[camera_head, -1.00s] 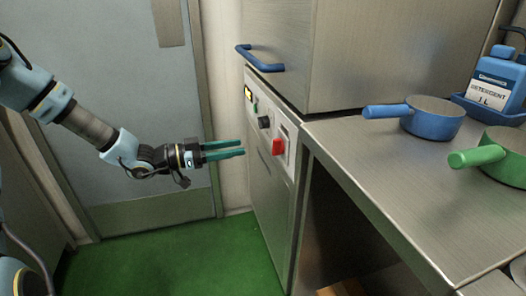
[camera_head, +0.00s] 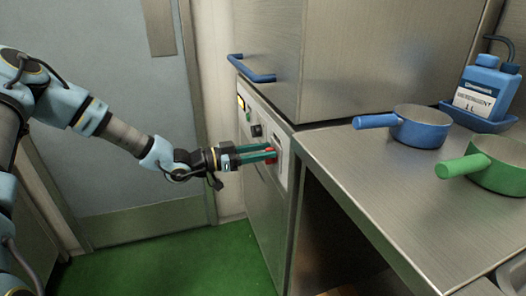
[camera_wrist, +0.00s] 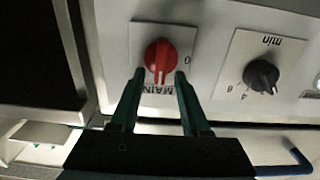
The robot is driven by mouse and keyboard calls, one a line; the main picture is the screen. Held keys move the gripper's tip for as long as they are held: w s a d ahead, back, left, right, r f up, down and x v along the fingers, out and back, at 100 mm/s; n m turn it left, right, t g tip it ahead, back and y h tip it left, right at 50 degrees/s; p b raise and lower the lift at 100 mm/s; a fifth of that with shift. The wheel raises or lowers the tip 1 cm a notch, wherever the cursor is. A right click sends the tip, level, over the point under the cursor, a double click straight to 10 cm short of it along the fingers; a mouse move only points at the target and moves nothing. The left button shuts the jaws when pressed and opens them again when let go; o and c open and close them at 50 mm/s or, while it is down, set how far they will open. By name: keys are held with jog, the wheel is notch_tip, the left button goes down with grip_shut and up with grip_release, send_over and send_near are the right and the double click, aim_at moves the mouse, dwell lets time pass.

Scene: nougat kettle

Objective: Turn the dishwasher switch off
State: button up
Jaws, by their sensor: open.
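The dishwasher switch is a red rotary knob (camera_wrist: 160,58) on a light square plate marked "MAIN" and "0" in the wrist view. In the head view the red knob (camera_head: 270,157) is partly hidden behind my gripper's fingers. My gripper (camera_wrist: 158,75) is open, with one green finger on each side of the knob's lower part. In the head view my gripper (camera_head: 273,153) reaches the dishwasher panel (camera_head: 283,140) from the left. Whether the fingers touch the knob cannot be told.
A black dial (camera_wrist: 261,76) marked "min" sits beside the switch. A blue handle (camera_head: 252,70) projects above the panel. A steel counter (camera_head: 400,190) at right carries a blue pan (camera_head: 420,128), a green pan (camera_head: 500,165) and a detergent bottle (camera_head: 487,88). Green floor is clear.

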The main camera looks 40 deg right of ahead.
jog(key=shift+c, duration=0.3)
grip_shut()
jog(key=shift+n, duration=0.3)
jog(key=n, duration=0.1)
jog(key=n+p, duration=0.1)
jog(key=n, duration=0.1)
jog(key=shift+w+d+n+p, duration=0.15)
jog(key=shift+w+n+p, duration=0.15)
jog(key=n, duration=0.1)
jog(key=n+p, duration=0.1)
jog(key=n, duration=0.2)
jog(key=shift+w+d+f+n, duration=0.1)
jog(key=shift+w+f+n, duration=0.15)
jog(key=shift+w+n, duration=0.1)
jog(key=shift+w+d+f+n+p, duration=0.1)
jog(key=shift+f+n+p, duration=0.25)
jog(key=shift+n, duration=1.15)
jog(key=shift+w+a+f+n+p, duration=0.15)
jog(key=shift+n+p, duration=0.35)
jog(key=shift+n, duration=0.95)
jog(key=shift+w+d+f+n+p, duration=0.15)
jog(key=shift+f+n+p, duration=0.25)
jog(key=shift+n, duration=1.1)
jog(key=shift+s+r, duration=0.1)
jog(key=shift+s, duration=0.05)
